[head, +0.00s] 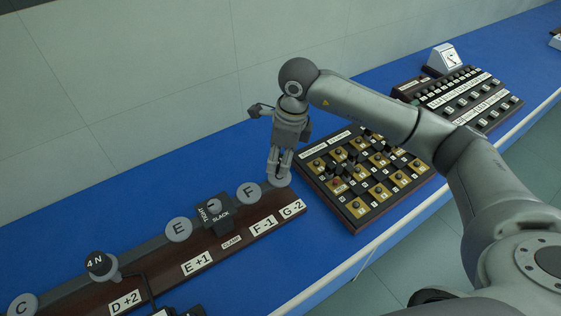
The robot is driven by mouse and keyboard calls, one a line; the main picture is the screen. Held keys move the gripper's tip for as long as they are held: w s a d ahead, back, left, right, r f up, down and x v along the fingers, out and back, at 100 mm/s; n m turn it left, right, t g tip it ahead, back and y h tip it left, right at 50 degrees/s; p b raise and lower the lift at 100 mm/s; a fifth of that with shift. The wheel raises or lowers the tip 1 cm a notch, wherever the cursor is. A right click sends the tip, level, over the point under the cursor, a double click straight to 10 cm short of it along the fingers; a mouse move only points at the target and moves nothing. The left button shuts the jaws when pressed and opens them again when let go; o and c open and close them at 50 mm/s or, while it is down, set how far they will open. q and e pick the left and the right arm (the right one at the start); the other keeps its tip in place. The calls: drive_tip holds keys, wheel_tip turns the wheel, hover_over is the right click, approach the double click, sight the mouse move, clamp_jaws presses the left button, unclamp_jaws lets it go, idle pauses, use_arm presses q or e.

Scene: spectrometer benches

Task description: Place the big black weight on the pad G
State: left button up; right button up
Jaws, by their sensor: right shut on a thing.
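A black weight marked 4 N (99,264) stands on the grey round pad at D, on the dark wooden board (205,258) at the lower left. Pad G is the last grey disc (283,182) at the board's right end, beside the label G-2. My right gripper (279,174) points down right over pad G, with its fingertips at the disc. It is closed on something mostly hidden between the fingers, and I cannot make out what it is. My left gripper is not in view.
Pads F (249,193), E (178,229) and C (22,304) look bare. A black clamp marked TIGHT and SLACK (215,212) stands between E and F. A board of gold and black squares (364,178) lies close right of G, with a labelled panel (458,97) beyond.

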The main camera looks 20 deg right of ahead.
drive_tip(key=shift+w+d+f+p, duration=0.15)
drive_tip(key=shift+w+f+p, duration=0.2)
drive_tip(key=shift+f, duration=0.2)
wheel_tip(320, 180, down, 2)
drive_tip(key=shift+p, duration=0.7)
drive_tip(key=shift+f, duration=0.4)
drive_tip(key=shift+f, duration=0.15)
drive_tip(key=o, duration=1.3)
drive_tip(key=shift+c, duration=0.2)
